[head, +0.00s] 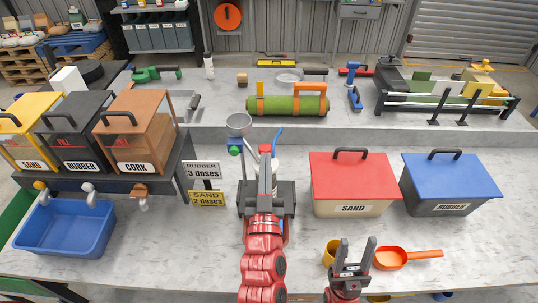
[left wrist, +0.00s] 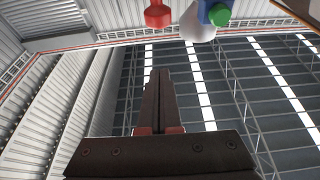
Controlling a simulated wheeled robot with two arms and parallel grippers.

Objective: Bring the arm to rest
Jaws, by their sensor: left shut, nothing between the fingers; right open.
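My left arm, red and black, comes up from the bottom of the head view. Its gripper (head: 266,160) is over the middle of the grey bench and holds nothing. In the left wrist view its two dark fingers (left wrist: 160,75) lie together against the roof, so the gripper points upward. My right gripper (head: 354,241) is at the bottom, right of the left arm. Its two dark fingers stand apart with nothing between them, between a yellow cup (head: 330,253) and an orange scoop (head: 391,259).
Right are the red-lidded sand box (head: 350,190) and blue-lidded rubber box (head: 449,184). Left are several dispensers and a blue tub (head: 64,229). A green turf roll (head: 289,105) lies behind.

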